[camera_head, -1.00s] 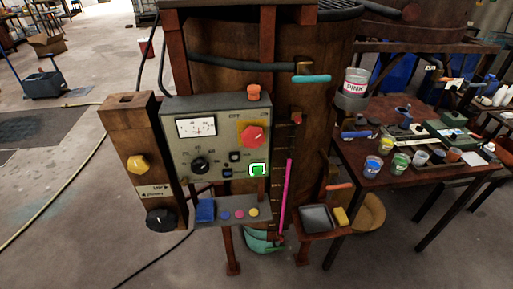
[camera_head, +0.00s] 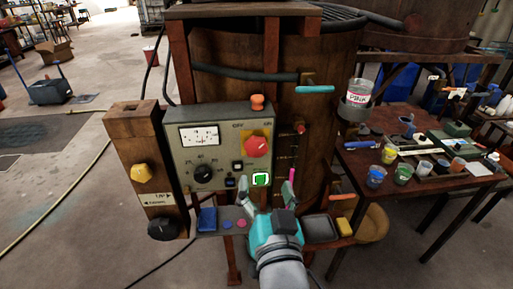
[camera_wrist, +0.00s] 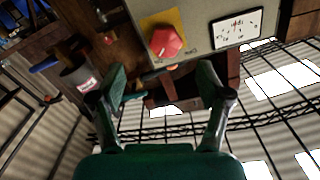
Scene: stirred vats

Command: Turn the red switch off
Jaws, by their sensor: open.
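The red switch (camera_head: 257,146) is a red knob on a yellow plate, at the upper right of a grey control panel (camera_head: 215,122). OFF and ON labels stand above it. The red switch also shows in the wrist view (camera_wrist: 166,42), above and ahead of the fingers. My gripper (camera_head: 268,196) is open and empty, in front of and below the panel's lower right corner. It is apart from the red switch. In the wrist view my gripper (camera_wrist: 165,88) shows two spread fingers with nothing between them.
A lit green button (camera_head: 261,180) sits below the switch, close to my fingers. A dial gauge (camera_head: 200,135) and black knob (camera_head: 203,174) are on the panel's left. A small shelf (camera_head: 205,226) juts out below. A table with paint cups (camera_head: 375,176) stands right.

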